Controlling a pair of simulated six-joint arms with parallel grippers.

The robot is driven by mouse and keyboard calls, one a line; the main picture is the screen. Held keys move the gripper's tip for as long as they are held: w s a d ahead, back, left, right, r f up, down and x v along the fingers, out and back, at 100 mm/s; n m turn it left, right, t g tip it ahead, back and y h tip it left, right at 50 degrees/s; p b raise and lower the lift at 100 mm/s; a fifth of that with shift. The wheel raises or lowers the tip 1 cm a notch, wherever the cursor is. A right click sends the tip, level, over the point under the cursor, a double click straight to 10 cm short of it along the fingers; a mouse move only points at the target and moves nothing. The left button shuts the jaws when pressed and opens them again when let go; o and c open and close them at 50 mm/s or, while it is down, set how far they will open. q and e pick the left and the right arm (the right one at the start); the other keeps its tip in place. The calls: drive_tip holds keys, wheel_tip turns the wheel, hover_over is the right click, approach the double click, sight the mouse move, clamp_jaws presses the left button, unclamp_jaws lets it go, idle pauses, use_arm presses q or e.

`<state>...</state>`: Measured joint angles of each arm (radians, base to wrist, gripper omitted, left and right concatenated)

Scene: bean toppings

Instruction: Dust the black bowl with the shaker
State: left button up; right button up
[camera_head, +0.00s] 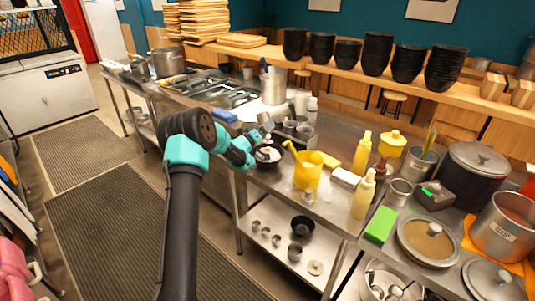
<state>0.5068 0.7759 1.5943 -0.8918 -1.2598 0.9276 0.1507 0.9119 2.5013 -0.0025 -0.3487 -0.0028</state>
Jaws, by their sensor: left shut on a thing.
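The black bowl (277,163) stands on the steel counter, with pale food inside. My left gripper (254,137) is shut on a silver metal shaker (265,121) and holds it above and slightly behind the bowl in the picture. The shaker looks tilted, but its exact angle is hard to tell. The gripper covers part of the bowl's left side. Whether anything is falling from the shaker is too small to see. My right gripper is not in view.
A yellow pitcher (308,172) stands right of the bowl, with yellow bottles (362,194) further right. Small metal cups (304,132) and a tall steel container (273,87) stand behind. Stacked black bowls (377,54) line the back shelf. Floor mats (110,235) lie at left.

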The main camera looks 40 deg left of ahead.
use_arm(q)
drive_tip(key=shift+r, duration=0.35)
idle(0.5)
drive_tip(key=shift+r, duration=0.1)
